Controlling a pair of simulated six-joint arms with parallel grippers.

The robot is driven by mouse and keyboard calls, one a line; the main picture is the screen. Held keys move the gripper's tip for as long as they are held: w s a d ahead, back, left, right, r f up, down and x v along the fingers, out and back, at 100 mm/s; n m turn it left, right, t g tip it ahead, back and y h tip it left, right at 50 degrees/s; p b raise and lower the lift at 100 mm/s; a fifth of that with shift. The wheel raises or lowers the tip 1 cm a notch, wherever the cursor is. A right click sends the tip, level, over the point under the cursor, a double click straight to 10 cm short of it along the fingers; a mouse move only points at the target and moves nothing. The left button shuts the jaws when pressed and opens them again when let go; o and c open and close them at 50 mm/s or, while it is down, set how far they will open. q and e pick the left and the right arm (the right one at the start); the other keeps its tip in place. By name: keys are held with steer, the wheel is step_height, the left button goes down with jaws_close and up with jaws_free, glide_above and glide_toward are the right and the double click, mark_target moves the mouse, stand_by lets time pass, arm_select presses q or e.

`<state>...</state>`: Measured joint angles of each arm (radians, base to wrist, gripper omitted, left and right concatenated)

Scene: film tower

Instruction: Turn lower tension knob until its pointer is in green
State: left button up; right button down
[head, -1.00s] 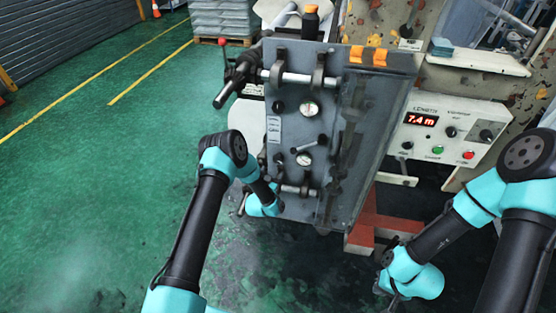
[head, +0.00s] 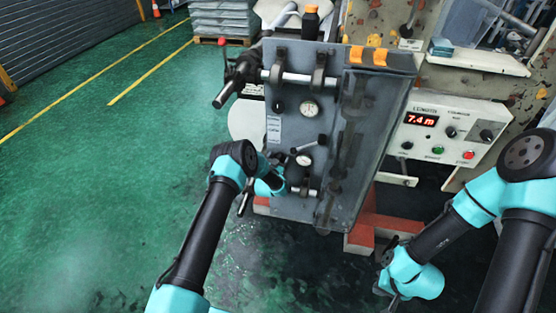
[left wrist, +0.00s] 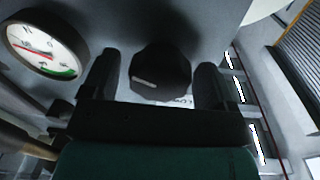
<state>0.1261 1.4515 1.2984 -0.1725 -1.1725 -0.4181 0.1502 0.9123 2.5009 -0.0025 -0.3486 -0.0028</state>
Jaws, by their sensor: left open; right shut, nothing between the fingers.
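The lower tension knob (left wrist: 160,75) is black and faceted with a white line on its face. It sits between the two black fingers of my left gripper (left wrist: 157,88), which is open around it; I cannot tell whether a finger touches it. The lower gauge (left wrist: 46,48) is beside it, white-faced with a green arc and some red; its exact pointer reading is hard to make out. In the head view this lower gauge (head: 304,160) is right of my left gripper (head: 281,166), which hides the lower knob. My right gripper (head: 391,294) is shut and empty, low at right.
A control box (head: 450,133) reading 7.4 m is at right. Open green floor lies left.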

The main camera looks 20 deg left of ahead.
arm_select(q)
steer(key=c, duration=0.9)
steer(key=shift+n, duration=0.5)
steer(key=n, duration=0.3)
steer(key=shift+n, duration=0.3)
steer(key=n, duration=0.5)
steer(key=shift+a+f+n+t+y, duration=0.1)
steer(key=shift+n+t+y, duration=0.2)
steer(key=shift+n, duration=0.1)
steer(key=n, duration=0.7)
steer(key=shift+n+y, duration=0.3)
steer(key=n+y, duration=0.1)
steer(key=n, duration=0.6)
steer(key=shift+f, duration=0.15)
steer(key=shift+n, duration=0.3)
